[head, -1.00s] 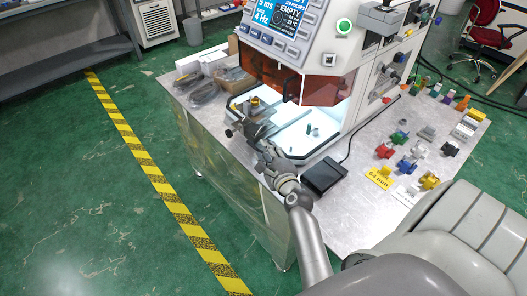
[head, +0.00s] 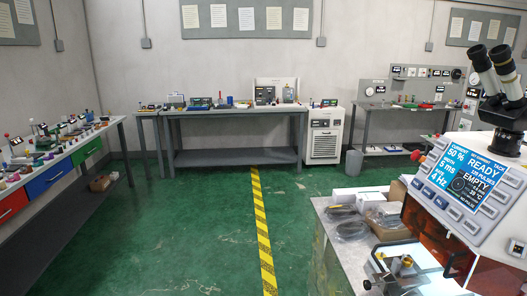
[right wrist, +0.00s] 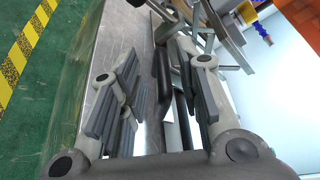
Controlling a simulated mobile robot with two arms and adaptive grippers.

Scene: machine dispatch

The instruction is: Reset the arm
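My right gripper (right wrist: 155,98) shows in the right wrist view, its two padded fingers spread apart. A dark curved bar (right wrist: 164,78) and grey metal show between and beyond the fingers; I cannot tell whether the fingers touch them. No held object is clear. In the head view neither arm shows. The machine (head: 462,200) stands at the right, its screen reading READY and EMPTY. A metal fixture with a brass knob (head: 406,262) is at its front, cut off by the lower edge. My left gripper is in neither view.
Bagged parts (head: 350,228) and cardboard boxes lie on the machine's table (head: 330,240). A yellow-black floor stripe (head: 259,220) runs along open green floor. A workbench with drawers (head: 60,165) is at the left; another bench (head: 235,112) stands at the back wall.

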